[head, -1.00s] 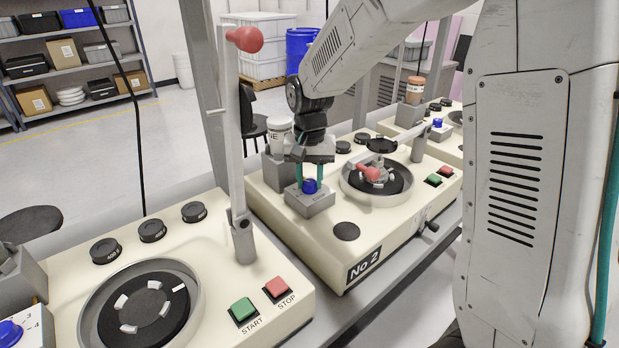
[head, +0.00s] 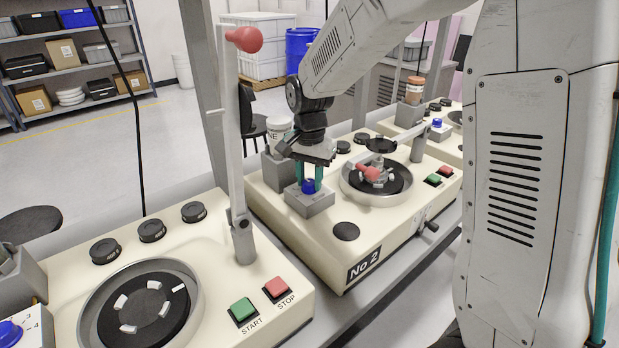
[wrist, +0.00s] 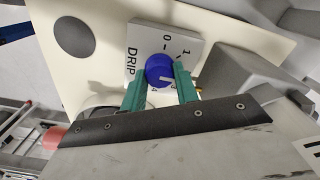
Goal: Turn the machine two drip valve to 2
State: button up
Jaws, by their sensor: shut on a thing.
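Machine No 2 (head: 290,245) is the cream machine in the middle of the head view. Its drip valve is a blue knob (head: 308,187) on a grey block (head: 310,205). In the wrist view the blue knob (wrist: 158,68) sits on a plate marked DRIP (wrist: 131,62), with 0 and 1 legible and a 4 partly hidden. My gripper (head: 308,181) is shut on the knob from above, with one teal finger on each side.
A dial with a red-handled lever (head: 368,173) is to the right. An upright lever with a red ball (head: 246,39) rises from the nearer machine at left.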

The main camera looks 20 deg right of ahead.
aim_at(309, 182)
jog(key=o, duration=1)
jog(key=shift+r, duration=0.15)
notch_tip(309, 182, up, 8)
jog(key=shift+a+f, duration=0.1)
jog(key=shift+f, duration=0.1)
